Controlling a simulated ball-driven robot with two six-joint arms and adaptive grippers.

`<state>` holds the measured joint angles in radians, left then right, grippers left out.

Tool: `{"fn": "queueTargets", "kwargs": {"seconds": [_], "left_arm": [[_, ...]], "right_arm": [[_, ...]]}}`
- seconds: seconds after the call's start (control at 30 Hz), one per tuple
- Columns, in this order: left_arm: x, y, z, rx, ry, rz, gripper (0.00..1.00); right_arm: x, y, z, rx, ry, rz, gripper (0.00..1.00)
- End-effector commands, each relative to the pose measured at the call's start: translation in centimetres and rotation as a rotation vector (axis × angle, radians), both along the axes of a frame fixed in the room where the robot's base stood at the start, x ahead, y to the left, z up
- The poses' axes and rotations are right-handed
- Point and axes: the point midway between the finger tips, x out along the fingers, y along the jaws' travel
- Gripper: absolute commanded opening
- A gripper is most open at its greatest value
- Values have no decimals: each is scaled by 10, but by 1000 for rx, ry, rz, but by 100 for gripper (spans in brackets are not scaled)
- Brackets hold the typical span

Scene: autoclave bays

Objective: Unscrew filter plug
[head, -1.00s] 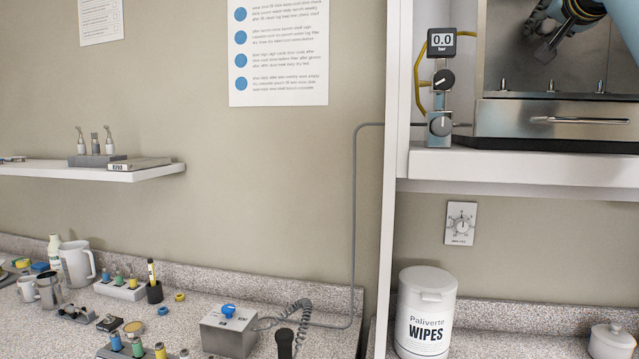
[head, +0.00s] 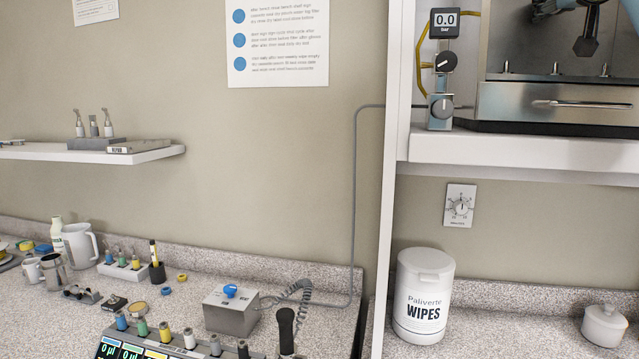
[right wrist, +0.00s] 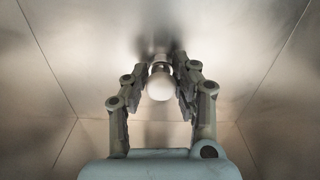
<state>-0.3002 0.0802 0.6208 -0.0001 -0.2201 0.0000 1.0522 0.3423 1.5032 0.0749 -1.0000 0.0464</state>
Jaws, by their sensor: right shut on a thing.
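My right gripper (head: 587,45) hangs fingers-down inside the open steel chamber at the top right of the head view. In the right wrist view its two fingers (right wrist: 162,74) are closed around a small pale, round-ended piece, which I take to be the filter plug (right wrist: 160,86). The plug sits between the fingertips in front of a bare metal surface. Its far end is hidden, so I cannot tell whether it is still seated. In the head view the plug does not show. My left gripper is in neither view.
Metal walls (right wrist: 55,60) surround the gripper closely. A wipes tub (head: 423,295) and a cluttered bench lie below.

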Motion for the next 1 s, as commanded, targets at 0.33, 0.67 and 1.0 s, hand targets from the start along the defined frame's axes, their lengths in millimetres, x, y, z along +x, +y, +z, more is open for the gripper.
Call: {"fn": "queueTargets", "kwargs": {"seconds": [0.33,0.67,1.0], "left_arm": [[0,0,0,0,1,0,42],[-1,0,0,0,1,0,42],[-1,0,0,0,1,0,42]], "right_arm": [[1,0,-4,-386,102,2,0],[1,0,-4,-581,148,2,0],[1,0,-2,-579,144,1,42]]}}
